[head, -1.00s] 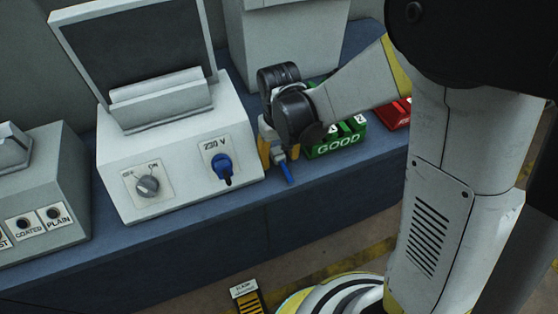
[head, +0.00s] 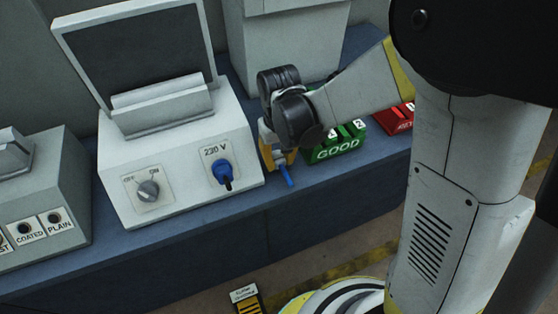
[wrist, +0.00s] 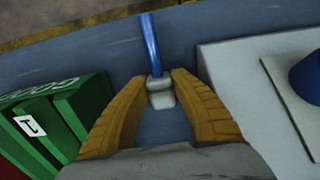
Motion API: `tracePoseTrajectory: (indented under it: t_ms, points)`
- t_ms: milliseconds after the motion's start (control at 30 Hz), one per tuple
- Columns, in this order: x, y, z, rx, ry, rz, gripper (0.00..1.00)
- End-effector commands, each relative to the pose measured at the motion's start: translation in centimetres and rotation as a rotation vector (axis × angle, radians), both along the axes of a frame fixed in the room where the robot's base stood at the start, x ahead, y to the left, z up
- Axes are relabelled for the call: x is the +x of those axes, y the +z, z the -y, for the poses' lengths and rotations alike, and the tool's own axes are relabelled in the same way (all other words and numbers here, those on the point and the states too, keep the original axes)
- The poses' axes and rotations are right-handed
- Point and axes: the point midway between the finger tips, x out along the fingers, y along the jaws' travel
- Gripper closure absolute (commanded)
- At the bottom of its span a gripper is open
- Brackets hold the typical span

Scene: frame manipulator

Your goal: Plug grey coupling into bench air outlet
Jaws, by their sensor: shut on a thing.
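My gripper (head: 284,160) has yellow fingers and is low over the blue bench, between the 230 V machine and the green GOOD box. In the wrist view my gripper (wrist: 160,95) is shut on the small grey coupling (wrist: 160,93), which sits between the fingertips. A blue hose (wrist: 151,45) runs from the coupling toward the bench's front edge. The hose also shows below the fingers in the head view (head: 286,176). I cannot make out the bench air outlet in either view; my wrist and fingers cover part of the bench.
The white machine (head: 190,125) with a blue 230 V plug (head: 222,172) stands close on the left. The green GOOD box (head: 338,148) is close on the right, with a red box (head: 394,119) beyond. A grey cabinet (head: 285,50) stands behind.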

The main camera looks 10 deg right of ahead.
Motion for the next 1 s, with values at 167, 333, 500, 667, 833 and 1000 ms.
tracePoseTrajectory:
  t_ms: [167, 333, 500, 667, 833, 1000]
  points:
    - [0.0, 3.1, 0.0, 0.0, 0.0, 0.0, 1.0]
    - [-2.2, 5.5, 2.1, 0.0, -0.003, 0.0, 1.0]
    - [-5.1, 7.8, 4.9, 0.0, -0.004, 0.0, 1.0]
    - [-7.0, 9.3, 6.8, 0.0, -0.003, 0.0, 1.0]
    - [-8.1, 10.1, 7.9, 0.0, -0.002, 0.0, 1.0]
    - [-8.4, 10.2, 8.1, 0.0, 0.0, 0.0, 1.0]
